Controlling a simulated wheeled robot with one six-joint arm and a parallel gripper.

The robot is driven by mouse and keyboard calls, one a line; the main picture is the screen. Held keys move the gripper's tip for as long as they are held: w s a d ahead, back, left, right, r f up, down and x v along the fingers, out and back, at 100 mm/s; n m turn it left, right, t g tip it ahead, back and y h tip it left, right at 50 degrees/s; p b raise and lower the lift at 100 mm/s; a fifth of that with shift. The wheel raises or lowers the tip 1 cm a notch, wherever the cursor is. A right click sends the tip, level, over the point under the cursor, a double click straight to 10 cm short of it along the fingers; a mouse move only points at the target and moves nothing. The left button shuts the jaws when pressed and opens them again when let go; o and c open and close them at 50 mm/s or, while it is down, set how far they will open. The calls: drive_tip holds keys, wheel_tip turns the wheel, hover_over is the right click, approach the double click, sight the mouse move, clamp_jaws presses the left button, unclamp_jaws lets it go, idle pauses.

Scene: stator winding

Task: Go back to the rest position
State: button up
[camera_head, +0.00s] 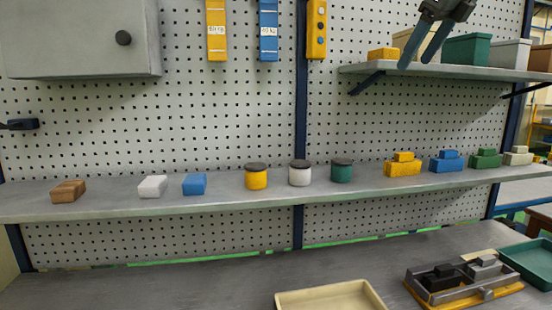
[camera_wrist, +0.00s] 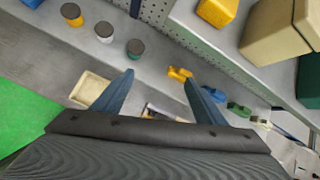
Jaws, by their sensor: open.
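My gripper (camera_head: 427,42) shows at the top right of the head view, in front of the upper shelf and its boxes. Its two blue fingers are spread apart with nothing between them. In the wrist view my gripper (camera_wrist: 160,88) points down past the shelves, its fingers apart and empty. The fingers touch no object that I can see.
The upper shelf (camera_head: 450,71) holds a yellow block (camera_head: 383,54) and bins, including a green bin (camera_head: 466,50). The long shelf (camera_head: 225,197) carries blocks, lidded jars and stepped blocks. A cream tray (camera_head: 330,296) and a fixture (camera_head: 463,280) stand on the bench below.

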drive_tip(key=s+a+f+n+g+b, duration=0.1)
drive_tip(key=a+f+n, duration=0.3)
drive_tip(key=f, duration=0.8)
drive_tip(key=s+a+f+n+g+b, duration=0.15)
drive_tip(key=f+n, duration=0.35)
drive_tip(key=f, duration=0.7)
drive_tip(key=s+a+f+n+g+b, duration=0.15)
drive_tip(key=f+n, duration=0.35)
drive_tip(key=f, duration=0.7)
drive_tip(key=s+a+f+n+g+b, duration=0.1)
drive_tip(key=s+a+f+n, duration=0.2)
drive_tip(key=s+f+n, duration=0.4)
drive_tip(key=s+a+f+n+g+h+b, duration=0.1)
drive_tip(key=s+a+f+n, duration=0.3)
drive_tip(key=f, duration=1.3)
drive_tip(key=s+n+b, duration=0.1)
drive_tip(key=s+n, duration=0.3)
drive_tip(key=s, duration=0.3)
drive_tip(key=shift+s+a+f+h, duration=0.15)
drive_tip(key=shift+s+f+h, duration=0.15)
drive_tip(key=shift+f, duration=0.1)
